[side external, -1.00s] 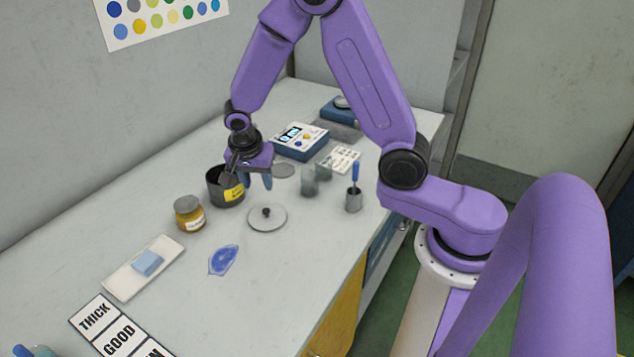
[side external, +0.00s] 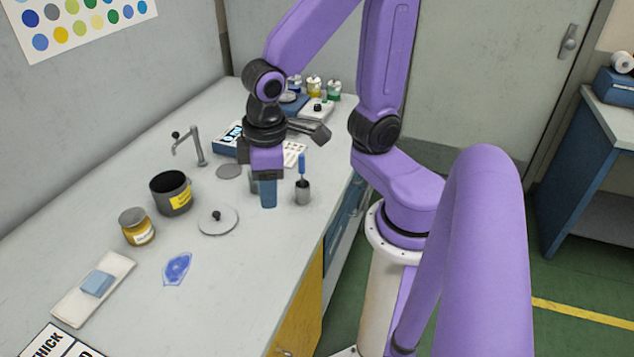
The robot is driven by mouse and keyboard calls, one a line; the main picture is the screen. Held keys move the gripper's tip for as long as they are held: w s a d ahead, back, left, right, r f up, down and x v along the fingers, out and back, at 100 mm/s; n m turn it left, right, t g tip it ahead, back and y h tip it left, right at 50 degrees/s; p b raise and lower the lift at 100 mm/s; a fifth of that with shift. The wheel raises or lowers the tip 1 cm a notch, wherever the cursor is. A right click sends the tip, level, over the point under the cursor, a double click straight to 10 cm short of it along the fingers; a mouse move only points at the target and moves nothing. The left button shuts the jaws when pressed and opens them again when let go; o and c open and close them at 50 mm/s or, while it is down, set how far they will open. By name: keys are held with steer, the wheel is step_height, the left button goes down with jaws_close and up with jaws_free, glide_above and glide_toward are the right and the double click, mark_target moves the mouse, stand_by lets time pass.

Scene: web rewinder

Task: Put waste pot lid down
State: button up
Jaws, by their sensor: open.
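The lid (side external: 222,227), a pale round disc with a dark knob, lies flat on the bench to the right of and in front of the waste pot. The waste pot (side external: 172,198), dark grey with a yellow label, stands upright with its top uncovered. My gripper (side external: 264,200) points down to the right of the lid and is apart from it. Its blue fingers are seen nearly in line, and it is open with nothing visible in it. It partly hides small glass containers behind it.
An amber jar (side external: 137,228), a white tray with a blue block (side external: 97,284) and a blue spill (side external: 176,268) lie nearer.

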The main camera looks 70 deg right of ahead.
steer(key=s+d+r+n, duration=0.1)
steer(key=s+n, duration=0.5)
steer(key=s, duration=0.2)
steer(key=shift+s+d+r+n+g+y, duration=0.25)
steer(key=shift+s+n+g+y, duration=0.05)
steer(key=shift+s+y, duration=0.1)
